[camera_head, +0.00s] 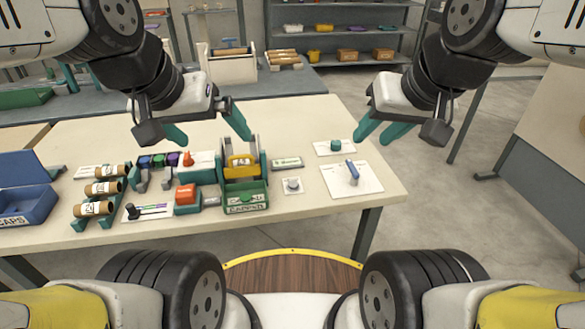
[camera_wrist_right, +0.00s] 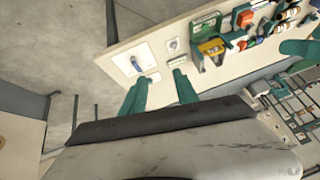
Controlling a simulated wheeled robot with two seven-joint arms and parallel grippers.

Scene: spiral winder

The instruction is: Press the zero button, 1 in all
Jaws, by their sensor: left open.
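No button carries a label I can read as zero. Candidates on the table (camera_head: 345,110) are a small grey round knob (camera_head: 292,185) on a white plate near the front edge, a teal round knob (camera_head: 335,146) on a white plate further back, and an orange-red block (camera_head: 186,195) on a teal base. My left gripper (camera_head: 218,141) is open and empty above the back of the table, left of the grey knob. My right gripper (camera_head: 371,147) is open and empty, to the right of the teal knob; its spread fingers also show in the right wrist view (camera_wrist_right: 163,76).
A blue handle (camera_head: 352,172) stands on a white sheet at the right. A teal holder with a yellow part (camera_head: 240,163) and a green bin (camera_head: 246,198) stand mid-table. Labelled rolls (camera_head: 103,188) and a blue bin (camera_head: 24,201) are at the left. The table's back right is clear.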

